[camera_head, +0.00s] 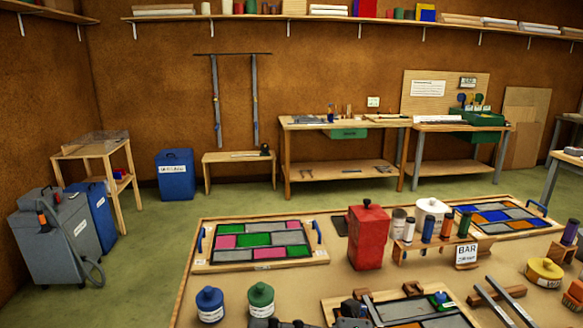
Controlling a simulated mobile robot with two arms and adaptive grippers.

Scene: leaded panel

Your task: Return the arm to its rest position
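Dark mechanical parts (352,308) show at the bottom edge, by the left side of the nearest framed panel (452,318). They may belong to my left gripper, but they are cut off and too small to tell whether its fingers are open or shut. I cannot make out anything held there. My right gripper does not show. Neither arm can be followed along its length.
The workbench (335,272) holds a pink and green panel (260,243), a red canister (368,237), a blue jar (209,305), a green jar (261,300), a bottle rack (436,243), a blue and orange panel (500,218) and a yellow tin (543,272). Bare tabletop lies left of the canister's base.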

